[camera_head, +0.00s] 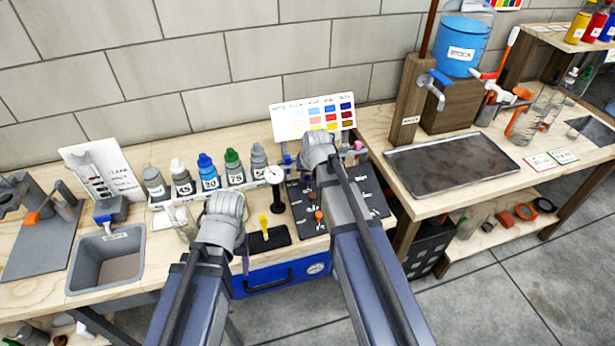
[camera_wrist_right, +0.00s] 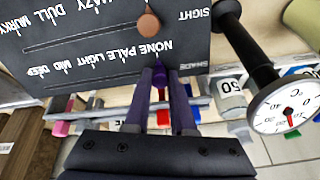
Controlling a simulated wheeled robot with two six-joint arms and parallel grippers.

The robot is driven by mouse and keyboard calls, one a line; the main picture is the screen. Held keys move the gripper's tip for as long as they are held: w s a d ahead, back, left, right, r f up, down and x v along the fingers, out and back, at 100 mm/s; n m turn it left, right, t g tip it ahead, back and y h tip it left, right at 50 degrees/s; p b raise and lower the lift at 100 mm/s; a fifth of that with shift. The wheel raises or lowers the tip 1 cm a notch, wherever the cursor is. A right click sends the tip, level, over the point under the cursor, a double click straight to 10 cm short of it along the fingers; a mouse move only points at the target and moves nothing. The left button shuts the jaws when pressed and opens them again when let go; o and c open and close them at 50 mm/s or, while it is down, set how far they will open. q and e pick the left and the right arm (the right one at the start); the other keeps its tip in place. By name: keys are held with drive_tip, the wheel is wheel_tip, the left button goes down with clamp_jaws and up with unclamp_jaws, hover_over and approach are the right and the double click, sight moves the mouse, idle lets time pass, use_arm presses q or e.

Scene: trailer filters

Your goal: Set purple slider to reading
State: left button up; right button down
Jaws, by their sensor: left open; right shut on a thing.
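The purple slider (camera_wrist_right: 160,75) shows in the right wrist view at the NONE end of the SHADE scale, on a dark panel (camera_wrist_right: 110,40) that also has a SIGHT scale. My right gripper (camera_wrist_right: 170,85) is shut on the slider, its fingers either side of it. In the head view my right gripper (camera_head: 318,150) is over the upper part of the panel (camera_head: 375,195) and hides the slider. My left gripper (camera_head: 224,215) is open in front of the bottle row, left of the panel; its fingertips are mostly hidden.
An orange-brown knob (camera_wrist_right: 148,23) sits on the SIGHT track. A dial gauge (camera_head: 274,175) on a black post stands between my arms, by a yellow-handled item (camera_head: 264,222). Numbered bottles (camera_head: 208,170) stand behind. A colour chart (camera_head: 314,116) stands at the wall.

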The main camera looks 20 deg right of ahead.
drive_tip(key=d, duration=0.4)
drive_tip(key=shift+d, duration=0.3)
drive_tip(key=c, duration=0.7)
unclamp_jaws()
drive_tip(key=shift+c, duration=0.2)
drive_tip(key=shift+r, duration=0.1)
drive_tip(key=p+v, duration=0.7)
drive_tip(key=shift+r, duration=0.3)
drive_tip(key=shift+s, duration=0.1)
